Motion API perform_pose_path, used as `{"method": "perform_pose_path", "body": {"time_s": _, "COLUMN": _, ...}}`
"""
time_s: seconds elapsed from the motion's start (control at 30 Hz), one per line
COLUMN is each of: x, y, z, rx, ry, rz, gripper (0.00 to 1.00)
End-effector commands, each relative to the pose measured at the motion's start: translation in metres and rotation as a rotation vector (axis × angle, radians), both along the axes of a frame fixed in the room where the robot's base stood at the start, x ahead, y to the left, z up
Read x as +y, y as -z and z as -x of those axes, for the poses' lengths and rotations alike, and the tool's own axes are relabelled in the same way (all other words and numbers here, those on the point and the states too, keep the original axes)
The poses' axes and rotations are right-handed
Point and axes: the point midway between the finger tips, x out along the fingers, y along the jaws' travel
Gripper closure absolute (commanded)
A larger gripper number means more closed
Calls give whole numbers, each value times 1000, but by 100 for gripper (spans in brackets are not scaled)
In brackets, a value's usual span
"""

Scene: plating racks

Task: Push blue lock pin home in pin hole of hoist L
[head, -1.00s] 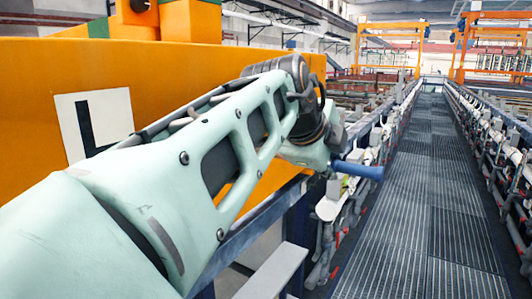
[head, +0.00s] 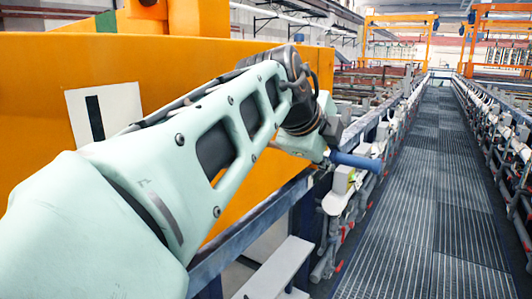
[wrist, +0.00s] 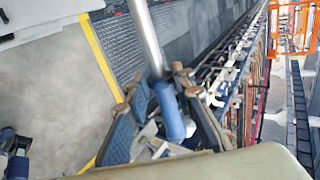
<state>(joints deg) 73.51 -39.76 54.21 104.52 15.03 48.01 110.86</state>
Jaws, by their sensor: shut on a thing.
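The blue lock pin (head: 355,161) sticks out to the right of my wrist in the head view. In the wrist view its blue grip (wrist: 170,115) is between the fingers of my gripper (wrist: 158,92), which is shut on it. A bare steel shaft (wrist: 147,38) runs on from the grip to the top of the wrist view. Hoist L is the large orange body (head: 40,85) at the left, with a white plate (head: 122,100) whose black L is partly covered by my arm. The pin hole does not show in either view.
A grated walkway (head: 420,200) runs away at the right, between rows of tank-side fittings. A blue rail (head: 235,238) and a grey step (head: 275,268) lie below my arm. Orange gantries (head: 395,30) stand far off. The walkway is clear.

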Motion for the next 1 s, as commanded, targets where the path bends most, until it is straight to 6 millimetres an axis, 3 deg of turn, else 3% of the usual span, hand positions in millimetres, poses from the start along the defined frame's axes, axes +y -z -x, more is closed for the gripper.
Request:
{"method": "perform_pose_path", "body": {"time_s": 0.4, "x": 25, "y": -2, "z": -18, "rx": -3, "ry": 1, "rz": 1, "gripper": 100}}
{"method": "perform_pose_path", "body": {"time_s": 1.0, "x": 28, "y": -1, "z": -21, "rx": -3, "ry": 1, "rz": 0, "gripper": 100}}
